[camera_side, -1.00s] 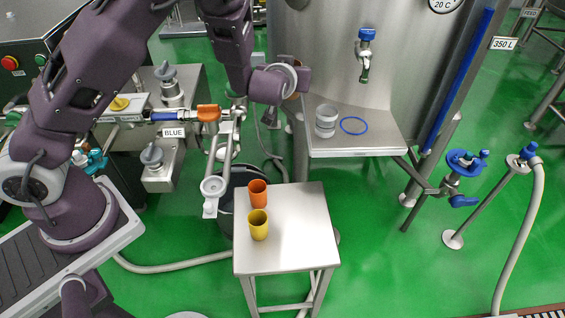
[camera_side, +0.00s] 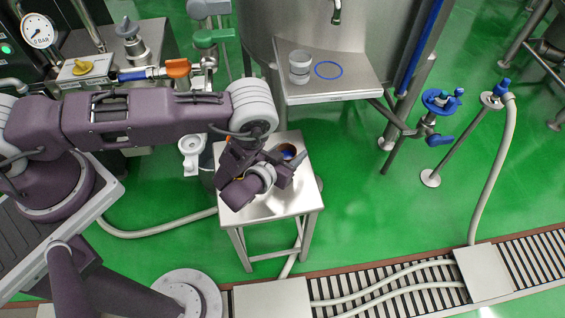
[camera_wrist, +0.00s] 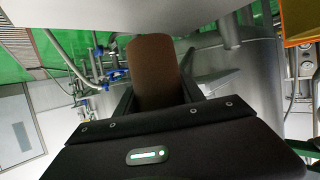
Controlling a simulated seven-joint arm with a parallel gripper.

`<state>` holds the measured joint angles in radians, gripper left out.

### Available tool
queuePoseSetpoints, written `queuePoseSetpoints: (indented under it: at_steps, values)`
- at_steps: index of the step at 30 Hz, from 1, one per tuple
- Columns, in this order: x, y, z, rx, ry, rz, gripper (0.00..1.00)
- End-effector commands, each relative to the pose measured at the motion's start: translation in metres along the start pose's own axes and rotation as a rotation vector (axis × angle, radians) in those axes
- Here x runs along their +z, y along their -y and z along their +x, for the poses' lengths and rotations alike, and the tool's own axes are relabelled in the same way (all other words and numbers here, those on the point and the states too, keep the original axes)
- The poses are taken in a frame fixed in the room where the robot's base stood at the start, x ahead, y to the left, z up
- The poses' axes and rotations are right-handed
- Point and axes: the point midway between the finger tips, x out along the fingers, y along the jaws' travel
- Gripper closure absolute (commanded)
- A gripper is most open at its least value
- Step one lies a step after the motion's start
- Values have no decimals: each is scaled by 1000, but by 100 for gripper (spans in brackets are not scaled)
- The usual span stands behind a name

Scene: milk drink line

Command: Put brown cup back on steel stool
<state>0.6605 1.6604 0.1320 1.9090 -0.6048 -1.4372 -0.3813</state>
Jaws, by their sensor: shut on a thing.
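The brown cup (camera_wrist: 155,72) is between the fingers of my gripper (camera_wrist: 157,100) in the wrist view. In the side view the brown cup (camera_side: 286,149) shows its round open top, with something bluish inside. My gripper (camera_side: 290,166) is shut on it, over the far right part of the steel stool's (camera_side: 292,205) top. I cannot tell whether the cup's base touches the stool. My wrist and hand hide much of the stool top. Orange and yellow cups are mostly hidden there. An orange surface (camera_wrist: 298,20) shows at the wrist view's upper right.
A grey-white cup (camera_side: 299,67) and a blue ring (camera_side: 328,69) are on the steel shelf (camera_side: 330,92) behind the stool. Valves and pipes stand at the right. A grated floor drain (camera_side: 385,280) runs in front. The stool's front right top is bare.

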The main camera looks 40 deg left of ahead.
Motion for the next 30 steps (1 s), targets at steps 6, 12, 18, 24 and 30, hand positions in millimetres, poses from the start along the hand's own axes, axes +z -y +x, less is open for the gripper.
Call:
queuePoseSetpoints:
  at_steps: [6,12,18,24,30]
  values:
    - [38,0,16,-1,-1,0,100]
    - [42,0,18,-2,-1,0,100]
    - [45,0,19,-2,-1,0,100]
    - [45,0,20,-2,-1,0,33]
    - [45,0,20,-2,-1,0,33]
